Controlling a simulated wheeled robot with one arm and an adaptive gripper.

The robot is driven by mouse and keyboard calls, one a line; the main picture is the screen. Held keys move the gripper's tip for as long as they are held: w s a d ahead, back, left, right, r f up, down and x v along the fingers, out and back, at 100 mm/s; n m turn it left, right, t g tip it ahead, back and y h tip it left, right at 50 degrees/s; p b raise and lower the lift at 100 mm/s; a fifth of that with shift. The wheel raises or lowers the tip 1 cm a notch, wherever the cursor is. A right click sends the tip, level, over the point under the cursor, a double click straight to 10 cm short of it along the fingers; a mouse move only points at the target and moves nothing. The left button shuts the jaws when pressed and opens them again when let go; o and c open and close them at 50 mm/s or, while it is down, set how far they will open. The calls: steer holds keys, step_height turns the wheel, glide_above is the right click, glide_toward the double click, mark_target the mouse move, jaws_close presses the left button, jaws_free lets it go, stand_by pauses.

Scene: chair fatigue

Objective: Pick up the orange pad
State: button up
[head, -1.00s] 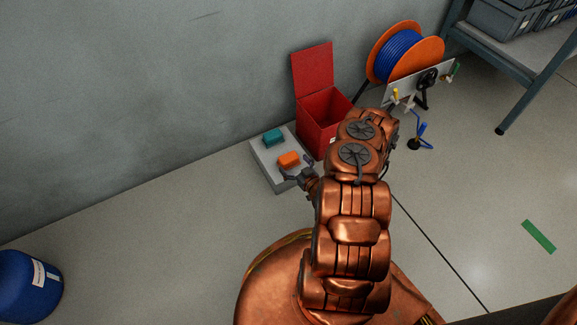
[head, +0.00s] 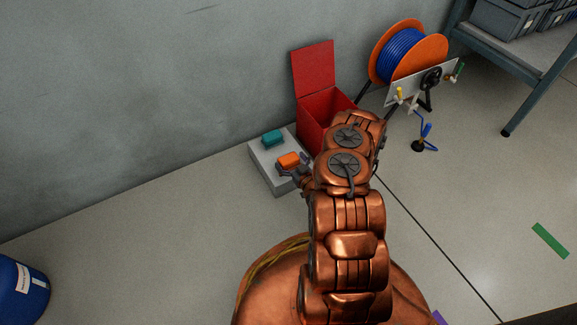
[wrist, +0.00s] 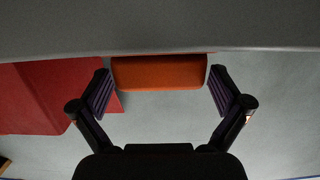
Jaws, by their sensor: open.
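The orange pad (head: 288,160) lies on a low grey block (head: 268,180) by the wall. A teal pad (head: 273,138) lies on the same block, farther back. My gripper (head: 291,170) is at the near side of the orange pad. In the wrist view, my gripper (wrist: 160,93) is open, with one finger on each side of the orange pad (wrist: 158,72). The pad sits between and slightly beyond the fingertips, with a gap at each side. My arm hides part of the block's right side in the head view.
A red bin (head: 322,112) with its lid raised stands right behind the block. A cable reel (head: 408,52) and a small panel with fittings stand farther right, near a shelf (head: 535,50). A blue drum (head: 20,288) is at lower left. The floor left of the block is clear.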

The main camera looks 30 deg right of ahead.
steer(key=shift+w+f, duration=0.1)
steer(key=shift+w, duration=0.5)
steer(key=c, duration=1)
